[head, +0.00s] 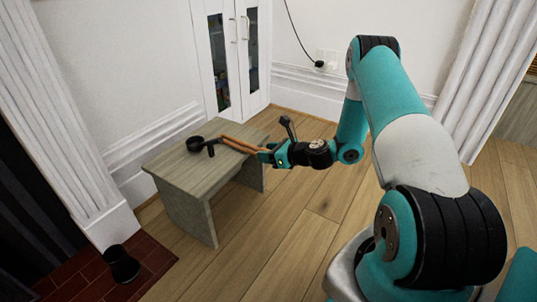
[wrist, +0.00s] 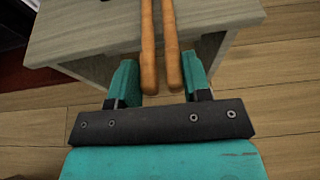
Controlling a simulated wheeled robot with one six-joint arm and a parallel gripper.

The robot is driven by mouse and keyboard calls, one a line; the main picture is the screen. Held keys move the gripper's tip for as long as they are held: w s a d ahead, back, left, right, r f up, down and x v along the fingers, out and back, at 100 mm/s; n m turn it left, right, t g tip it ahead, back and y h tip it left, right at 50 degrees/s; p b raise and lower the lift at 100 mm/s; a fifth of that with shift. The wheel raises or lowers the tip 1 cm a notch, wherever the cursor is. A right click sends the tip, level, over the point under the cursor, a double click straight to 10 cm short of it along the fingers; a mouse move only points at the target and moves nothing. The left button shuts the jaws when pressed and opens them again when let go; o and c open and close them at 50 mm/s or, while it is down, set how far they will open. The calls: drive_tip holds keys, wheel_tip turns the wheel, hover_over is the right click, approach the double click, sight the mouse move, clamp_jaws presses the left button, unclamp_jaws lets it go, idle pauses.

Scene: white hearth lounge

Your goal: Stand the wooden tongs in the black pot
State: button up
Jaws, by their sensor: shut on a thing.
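The wooden tongs (head: 238,145) are two long brown arms held level at the right edge of a small table, their far ends over its top. In the wrist view the tongs (wrist: 148,45) run forward from between the fingers, ends slightly parted. My gripper (head: 267,155) is shut on their near end; its teal fingers also show in the wrist view (wrist: 160,70). A small black pan-like vessel with a handle (head: 195,144) sits on the table, just left of the tongs' far ends. A black pot-like vessel (head: 122,264) stands on the red tiles, lower left. I cannot tell which is the pot.
The grey wooden table (head: 178,177) stands near the white wall, its front top bare. A white glass-door cabinet (head: 230,60) is behind it. Red hearth tiles (head: 75,287) lie at lower left. The plank floor (head: 275,235) before the table is clear.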

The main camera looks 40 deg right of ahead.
drive_tip(key=shift+f, duration=0.4)
drive_tip(key=o, duration=1)
drive_tip(key=shift+c, duration=0.2)
drive_tip(key=shift+r, duration=0.15)
